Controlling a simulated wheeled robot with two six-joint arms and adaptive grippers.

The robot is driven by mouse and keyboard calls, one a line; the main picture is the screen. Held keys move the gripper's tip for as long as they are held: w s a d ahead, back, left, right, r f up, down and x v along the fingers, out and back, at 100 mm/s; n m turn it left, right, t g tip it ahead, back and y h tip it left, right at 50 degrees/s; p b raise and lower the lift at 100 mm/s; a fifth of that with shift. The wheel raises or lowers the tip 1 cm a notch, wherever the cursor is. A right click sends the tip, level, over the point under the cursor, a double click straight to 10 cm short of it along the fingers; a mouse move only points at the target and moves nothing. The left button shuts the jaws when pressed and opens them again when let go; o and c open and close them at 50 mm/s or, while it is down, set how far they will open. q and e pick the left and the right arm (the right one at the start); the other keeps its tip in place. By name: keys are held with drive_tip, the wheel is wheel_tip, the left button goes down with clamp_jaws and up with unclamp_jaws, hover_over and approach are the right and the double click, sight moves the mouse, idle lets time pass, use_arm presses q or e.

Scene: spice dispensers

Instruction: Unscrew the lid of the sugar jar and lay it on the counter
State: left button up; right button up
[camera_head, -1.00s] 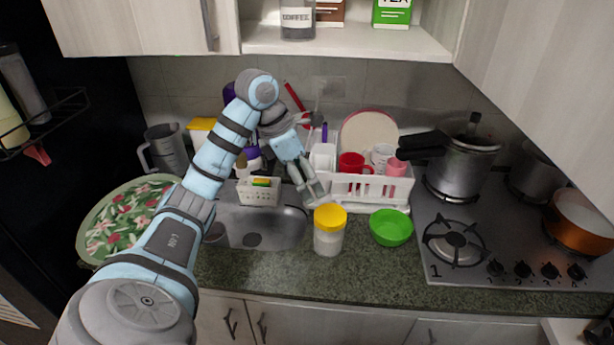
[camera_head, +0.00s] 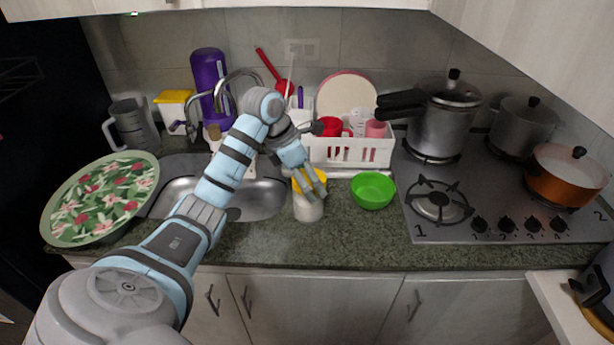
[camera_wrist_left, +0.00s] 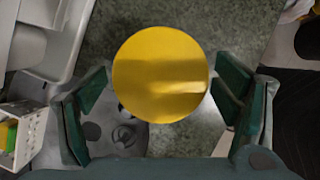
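The sugar jar (camera_head: 307,211) is a pale jar standing upright on the green stone counter (camera_head: 340,245), just right of the sink. Its round yellow lid (camera_wrist_left: 160,73) is on it and fills the middle of the left wrist view. My left gripper (camera_head: 311,186) is at the lid from above and partly hides it in the head view. In the left wrist view its two fingers stand apart, one on each side of the lid, with narrow gaps showing. I cannot tell how deep they reach. My right gripper is not in view.
A green bowl (camera_head: 373,190) stands just right of the jar. Behind is a white dish rack (camera_head: 352,152) with cups and a plate. The stove (camera_head: 470,215) with pots is at the right, the sink (camera_head: 262,200) at the left. The counter in front of the jar is clear.

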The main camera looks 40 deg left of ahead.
use_arm(q)
drive_tip(key=c, duration=0.8)
drive_tip(key=shift+r+n+p, duration=0.15)
drive_tip(key=shift+n+p, duration=0.35)
drive_tip(key=shift+n, duration=0.2)
drive_tip(key=shift+c, duration=0.4)
drive_tip(key=n+y+p, duration=0.1)
drive_tip(key=n, duration=0.1)
drive_tip(key=shift+d+n+t+p, duration=0.1)
drive_tip(key=shift+n+t+p, duration=0.2)
drive_tip(key=n+y+p, duration=0.1)
drive_tip(key=n+p, duration=0.1)
drive_tip(key=n, duration=0.1)
drive_tip(key=shift+d+n+y, duration=0.1)
drive_tip(key=shift+n+y, duration=0.6)
drive_tip(key=shift+n, duration=0.4)
drive_tip(key=o, duration=1)
drive_tip(key=shift+o, duration=0.2)
